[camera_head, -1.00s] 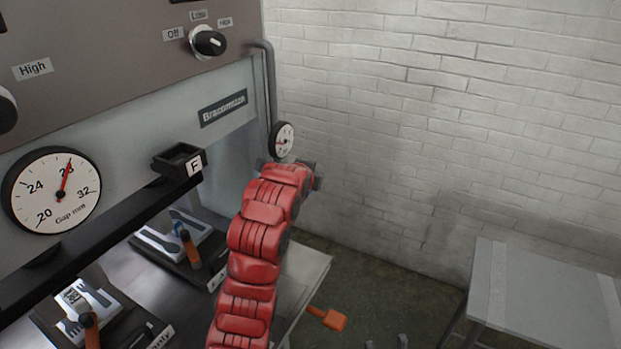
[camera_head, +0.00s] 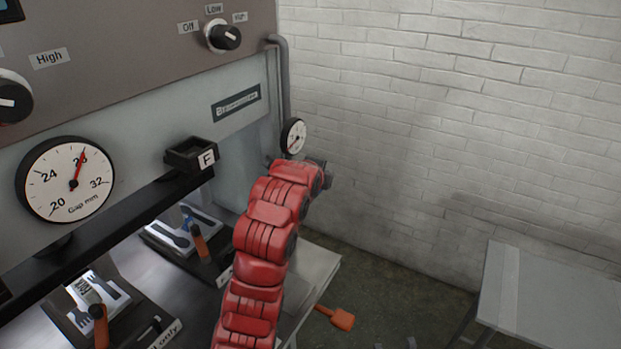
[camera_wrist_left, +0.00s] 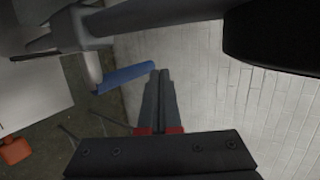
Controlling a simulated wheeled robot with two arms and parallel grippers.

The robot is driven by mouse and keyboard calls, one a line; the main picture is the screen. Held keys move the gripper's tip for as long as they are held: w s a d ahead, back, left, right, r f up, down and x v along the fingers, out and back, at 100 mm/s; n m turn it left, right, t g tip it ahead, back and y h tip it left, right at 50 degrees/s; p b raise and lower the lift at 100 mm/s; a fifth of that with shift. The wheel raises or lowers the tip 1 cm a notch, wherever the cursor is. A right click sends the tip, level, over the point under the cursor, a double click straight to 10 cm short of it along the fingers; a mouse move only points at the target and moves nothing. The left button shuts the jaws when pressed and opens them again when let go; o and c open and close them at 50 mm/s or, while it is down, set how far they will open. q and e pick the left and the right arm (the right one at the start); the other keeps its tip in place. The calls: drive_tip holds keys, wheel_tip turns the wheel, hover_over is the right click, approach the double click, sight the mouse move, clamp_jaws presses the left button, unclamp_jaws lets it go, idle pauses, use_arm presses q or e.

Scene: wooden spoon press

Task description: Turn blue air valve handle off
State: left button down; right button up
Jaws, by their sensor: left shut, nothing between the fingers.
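The blue valve handle (camera_wrist_left: 122,77) shows in the left wrist view as a blue bar below a grey pipe fitting (camera_wrist_left: 75,30). My left gripper (camera_wrist_left: 159,72) is shut and empty, with its fingertips just right of the handle's right end in that picture; I cannot tell whether they touch it. In the head view my red arm reaches up to the pipe below the small round gauge (camera_head: 293,136). The arm hides the valve handle there, and only a dark part of its end shows. My right gripper is in neither view.
The press front has a selector knob (camera_head: 224,36), a gap gauge (camera_head: 66,180) and a black holder marked F (camera_head: 190,153). A white brick wall (camera_head: 430,130) stands behind. A grey table (camera_head: 550,300) is at the lower right. An orange object (camera_head: 340,318) lies low beside the press.

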use_arm(q)
drive_tip(key=p+v, duration=0.4)
drive_tip(key=v, duration=1.1)
drive_tip(key=shift+s+a, duration=0.15)
drive_tip(key=shift+s, duration=0.1)
